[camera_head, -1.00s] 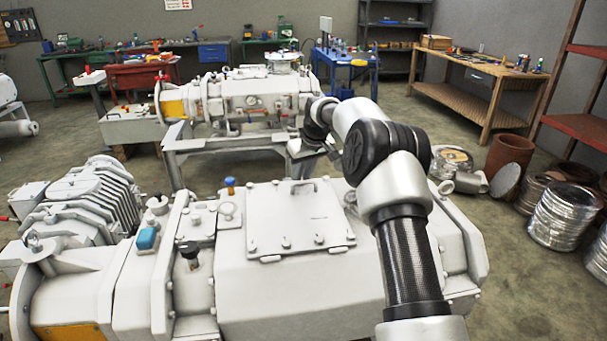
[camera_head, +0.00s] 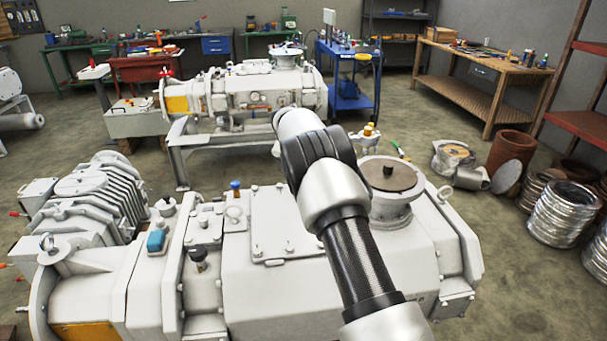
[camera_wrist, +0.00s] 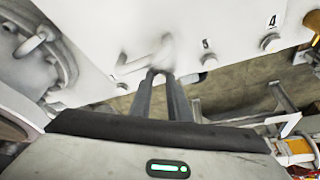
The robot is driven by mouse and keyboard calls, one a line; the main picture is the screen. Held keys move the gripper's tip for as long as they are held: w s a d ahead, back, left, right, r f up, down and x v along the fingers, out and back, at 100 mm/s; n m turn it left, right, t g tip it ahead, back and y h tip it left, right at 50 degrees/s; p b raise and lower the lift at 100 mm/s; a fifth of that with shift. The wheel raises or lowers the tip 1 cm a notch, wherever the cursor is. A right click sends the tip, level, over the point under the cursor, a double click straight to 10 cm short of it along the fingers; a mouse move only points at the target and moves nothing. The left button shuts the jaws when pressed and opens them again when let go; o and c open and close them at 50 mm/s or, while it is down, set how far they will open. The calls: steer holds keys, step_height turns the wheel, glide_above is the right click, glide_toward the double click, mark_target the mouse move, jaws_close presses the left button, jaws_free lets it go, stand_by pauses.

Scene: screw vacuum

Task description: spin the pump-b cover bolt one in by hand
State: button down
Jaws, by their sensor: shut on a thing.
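The pump in front (camera_head: 280,300) fills the lower part of the head view, with a flat pale cover plate (camera_head: 278,222) on top. Bolt heads show along the plate's front edge. In the wrist view, the pale cover (camera_wrist: 110,25) carries the numbers 4 and 5, with a bolt (camera_wrist: 271,42) beside the 4 and another (camera_wrist: 208,60) beside the 5. My gripper (camera_wrist: 160,75) is shut, its tips at the cover's edge. It holds the cover bolt, which is mostly hidden and blurred at the tips. My arm hides the gripper in the head view.
A round brown-topped port (camera_head: 388,175) stands right of my arm. A second pump (camera_head: 250,95) sits on a stand behind.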

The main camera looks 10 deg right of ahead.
steer(key=shift+w+a+m+h+p, duration=0.1)
steer(key=shift+m+h+p, duration=0.45)
steer(key=shift+m, duration=0.55)
steer(key=c, duration=1.7)
jaws_free()
steer(key=shift+o, duration=0.2)
steer(key=p+v, duration=0.1)
steer(key=v, duration=1.6)
steer(key=shift+w+r, duration=0.25)
steer(key=shift+r, duration=0.15)
